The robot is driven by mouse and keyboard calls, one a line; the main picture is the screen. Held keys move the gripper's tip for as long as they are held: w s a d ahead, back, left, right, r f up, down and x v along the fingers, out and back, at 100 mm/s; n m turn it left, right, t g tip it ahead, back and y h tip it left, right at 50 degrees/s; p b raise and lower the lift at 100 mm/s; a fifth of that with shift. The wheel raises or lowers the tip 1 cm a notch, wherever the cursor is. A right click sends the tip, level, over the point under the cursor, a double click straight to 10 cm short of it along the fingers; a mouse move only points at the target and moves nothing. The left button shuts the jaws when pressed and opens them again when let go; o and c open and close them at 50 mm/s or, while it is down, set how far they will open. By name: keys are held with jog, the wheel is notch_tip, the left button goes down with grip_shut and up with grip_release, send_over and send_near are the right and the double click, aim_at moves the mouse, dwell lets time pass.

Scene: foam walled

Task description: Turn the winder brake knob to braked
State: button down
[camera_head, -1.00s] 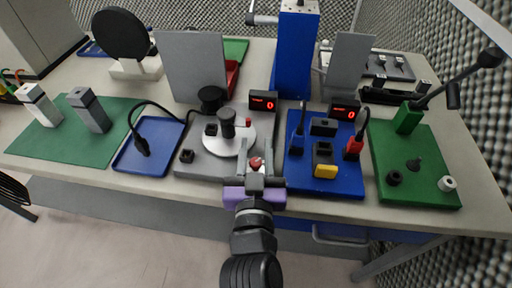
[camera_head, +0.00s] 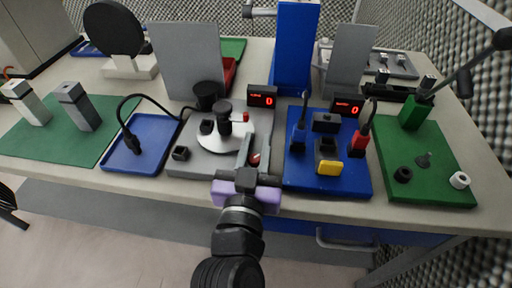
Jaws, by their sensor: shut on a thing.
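The winder (camera_head: 222,134) is a pale round disc with a black upright post, on a grey base plate (camera_head: 200,165) at the table's front middle. The small red brake knob (camera_head: 255,159) is at the plate's front right. My gripper (camera_head: 254,158), with grey fingers and a purple body, reaches in from the front. Its fingers are shut on the knob, one on each side, and hide part of it. The knob's pointing and any marks around it are too small to read.
A blue board (camera_head: 326,180) with plugs and a yellow block lies close right of my gripper. A blue tray (camera_head: 140,158) with a black cable is to the left. A grey upright panel (camera_head: 186,60) and a red-digit display (camera_head: 262,96) stand behind the winder.

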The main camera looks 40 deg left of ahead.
aim_at(253, 164)
jog(key=c, duration=1.2)
grip_release()
jog(key=v, duration=0.8)
